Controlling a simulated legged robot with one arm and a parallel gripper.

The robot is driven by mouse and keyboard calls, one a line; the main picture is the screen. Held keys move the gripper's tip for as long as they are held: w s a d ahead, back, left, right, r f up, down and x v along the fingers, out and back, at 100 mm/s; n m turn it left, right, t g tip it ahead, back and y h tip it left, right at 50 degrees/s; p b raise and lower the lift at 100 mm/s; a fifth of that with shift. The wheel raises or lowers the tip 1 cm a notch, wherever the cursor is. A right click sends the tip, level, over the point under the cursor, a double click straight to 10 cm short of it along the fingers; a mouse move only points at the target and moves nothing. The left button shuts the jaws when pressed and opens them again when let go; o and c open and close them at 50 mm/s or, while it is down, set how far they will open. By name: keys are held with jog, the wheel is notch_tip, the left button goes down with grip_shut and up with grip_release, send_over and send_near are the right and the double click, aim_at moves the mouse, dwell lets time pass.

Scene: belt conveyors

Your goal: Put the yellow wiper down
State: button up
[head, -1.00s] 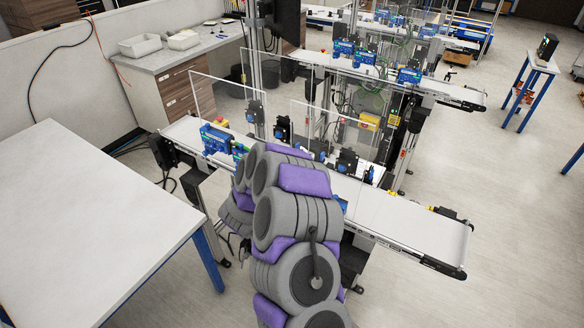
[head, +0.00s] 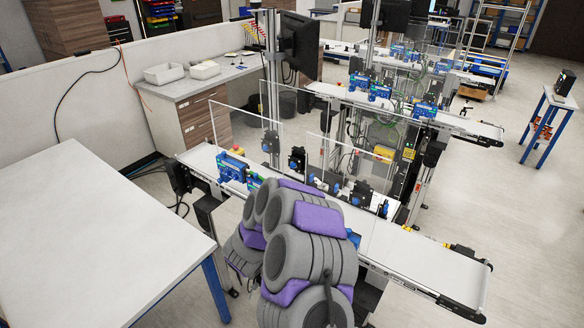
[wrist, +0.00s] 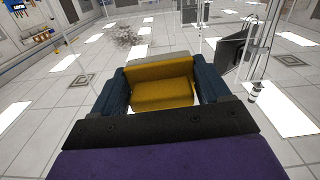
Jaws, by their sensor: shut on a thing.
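The yellow wiper (wrist: 162,84) shows in the wrist view as a yellow block between the two dark blue fingers of my gripper (wrist: 163,88). My gripper is shut on it. A pale grey strip lies along its far edge. Behind it the wrist view shows ceiling tiles and lights, so the wrist camera faces upward. In the head view my grey and purple arm stands in front of the near conveyor and hides part of it. The gripper and the wiper cannot be made out in the head view.
The near conveyor belt (head: 425,258) is bare at its right end, with blue devices (head: 232,168) and clear panels along its left part. A bare white table (head: 95,235) stands at the left. A grey counter (head: 200,85) with two white trays is behind. Open floor lies at the right.

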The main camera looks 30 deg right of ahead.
jog(key=w+a+f+n+t+y+b, duration=0.2)
jog(key=a+f+n+t+y+b, duration=0.1)
jog(key=a+b, duration=0.5)
jog(key=w+a+f+n+t+y+b, duration=0.2)
jog(key=a+n+t+y+b, duration=0.1)
jog(key=a+b, duration=0.4)
jog(key=w+a+f+n+t+y+b, duration=0.2)
jog(key=a+f+n+t+y+b, duration=0.1)
jog(key=a+b, duration=0.5)
jog(key=a+n+t+y, duration=0.1)
jog(key=a+y, duration=0.1)
jog(key=a, duration=0.1)
jog(key=shift+f+b, duration=0.3)
jog(key=shift+b, duration=0.05)
